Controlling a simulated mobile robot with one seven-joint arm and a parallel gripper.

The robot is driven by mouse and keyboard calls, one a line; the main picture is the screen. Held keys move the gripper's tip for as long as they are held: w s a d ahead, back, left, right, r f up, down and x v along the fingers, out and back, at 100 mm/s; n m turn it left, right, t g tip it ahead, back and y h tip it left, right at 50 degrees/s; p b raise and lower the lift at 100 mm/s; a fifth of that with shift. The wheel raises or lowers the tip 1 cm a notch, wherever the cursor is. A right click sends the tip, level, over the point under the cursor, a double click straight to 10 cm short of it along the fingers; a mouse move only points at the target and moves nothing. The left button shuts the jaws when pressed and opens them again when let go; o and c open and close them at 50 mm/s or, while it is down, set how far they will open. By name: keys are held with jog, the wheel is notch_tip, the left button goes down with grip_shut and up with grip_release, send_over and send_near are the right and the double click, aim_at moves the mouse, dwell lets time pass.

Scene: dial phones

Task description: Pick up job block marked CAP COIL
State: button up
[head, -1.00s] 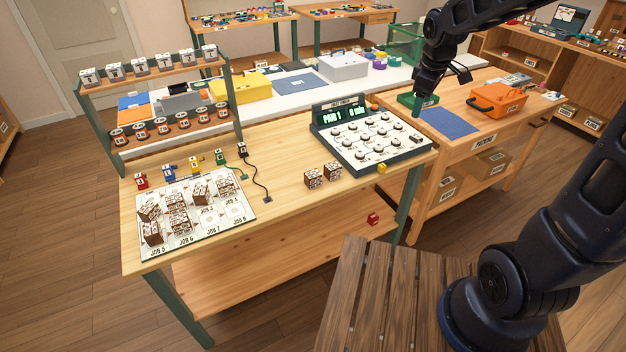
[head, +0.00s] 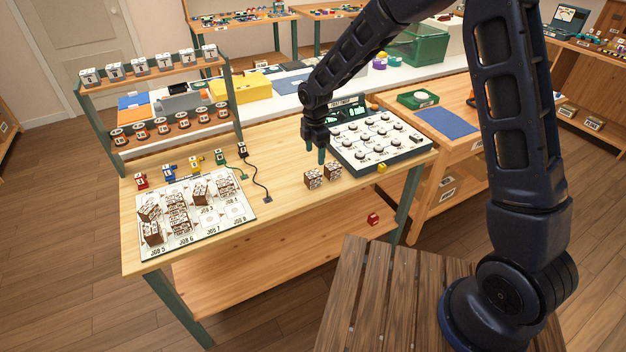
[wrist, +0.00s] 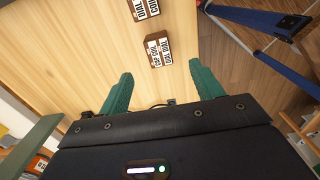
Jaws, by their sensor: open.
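Two small brown blocks with white labelled faces stand side by side on the light wooden bench, a left one (head: 313,178) and a right one (head: 332,171). In the wrist view, the nearer block (wrist: 158,50) has small print that seems to include CAP COIL; the other block (wrist: 148,9) is cut by the top edge, its print hard to read. My gripper (head: 315,156) is open and empty, pointing down above the bench just behind the left block. In the wrist view, the nearer block lies just beyond the green fingertips (wrist: 161,72), between their lines, untouched.
The dial panel (head: 375,138) with its lit display stands right behind the blocks, partly hidden by my arm. A job board (head: 240,212) with more brown blocks lies at left. A black cable (head: 262,185) runs between. The front edge is close to the blocks.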

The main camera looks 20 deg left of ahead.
aim_at(313, 174)
jog(key=shift+s+a+f, duration=0.2)
jog(key=shift+a+f, duration=0.15)
jog(key=shift+f, duration=0.25)
jog(key=shift+w+f, duration=0.15)
jog(key=shift+f, duration=5)
jog(key=c, duration=1.1)
jog(key=shift+r, duration=0.1)
